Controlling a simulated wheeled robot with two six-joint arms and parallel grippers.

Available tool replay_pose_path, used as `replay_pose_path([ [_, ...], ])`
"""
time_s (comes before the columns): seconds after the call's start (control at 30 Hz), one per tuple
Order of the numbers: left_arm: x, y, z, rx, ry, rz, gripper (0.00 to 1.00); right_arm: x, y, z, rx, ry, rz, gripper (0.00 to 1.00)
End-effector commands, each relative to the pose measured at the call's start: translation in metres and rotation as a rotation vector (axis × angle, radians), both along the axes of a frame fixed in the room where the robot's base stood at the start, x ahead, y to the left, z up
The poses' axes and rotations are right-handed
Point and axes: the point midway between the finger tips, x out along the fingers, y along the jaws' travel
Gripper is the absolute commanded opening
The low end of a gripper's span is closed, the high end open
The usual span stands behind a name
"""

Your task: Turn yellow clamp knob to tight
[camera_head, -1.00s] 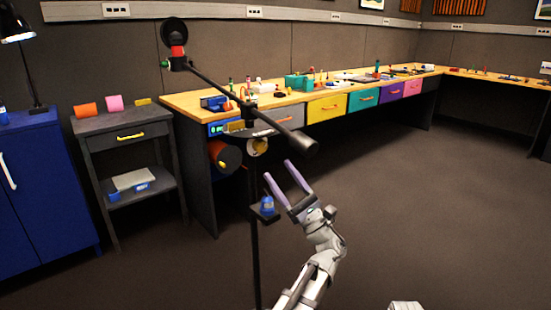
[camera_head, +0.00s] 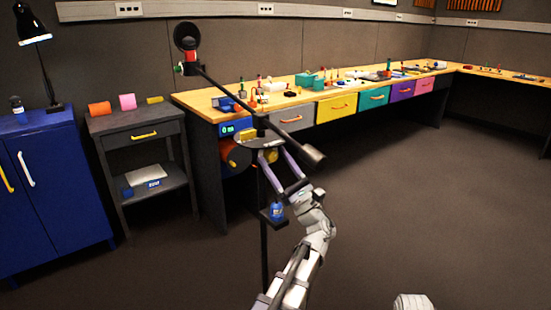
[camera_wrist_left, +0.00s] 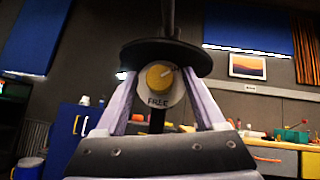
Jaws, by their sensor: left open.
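The yellow clamp knob (camera_wrist_left: 160,76) sits on a round white dial (camera_wrist_left: 158,101) marked FREE, under a dark disc (camera_wrist_left: 170,52) on a pole. In the head view the yellow knob (camera_head: 271,156) shows between the fingers of my left gripper (camera_head: 274,152). In the left wrist view the open fingers of my left gripper (camera_wrist_left: 160,78) stand on both sides of the dial, with the knob framed between them. I cannot tell whether they touch it. My right gripper is not in view.
A long dark bar (camera_head: 240,95) crosses above the knob on the stand pole (camera_head: 264,245). The workbench (camera_head: 290,103) stands behind. Floor to the right is clear.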

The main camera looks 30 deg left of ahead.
Motion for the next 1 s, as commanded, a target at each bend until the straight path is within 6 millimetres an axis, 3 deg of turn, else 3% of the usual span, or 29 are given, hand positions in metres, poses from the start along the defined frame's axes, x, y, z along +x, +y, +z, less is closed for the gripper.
replay_pose_path([
  [0.1, 0.0, -0.0001, -0.0004, 0.0, 0.0, 0.0, 0.71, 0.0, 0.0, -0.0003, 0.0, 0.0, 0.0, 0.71],
  [0.73, -0.0002, -0.0002, -0.0003, 0.0, -0.001, 0.001, 0.01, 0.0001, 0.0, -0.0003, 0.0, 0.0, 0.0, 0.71],
  [1.0, 0.0029, -0.0002, 0.0015, -0.016, -0.035, 0.0, 0.0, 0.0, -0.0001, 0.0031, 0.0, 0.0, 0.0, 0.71],
])
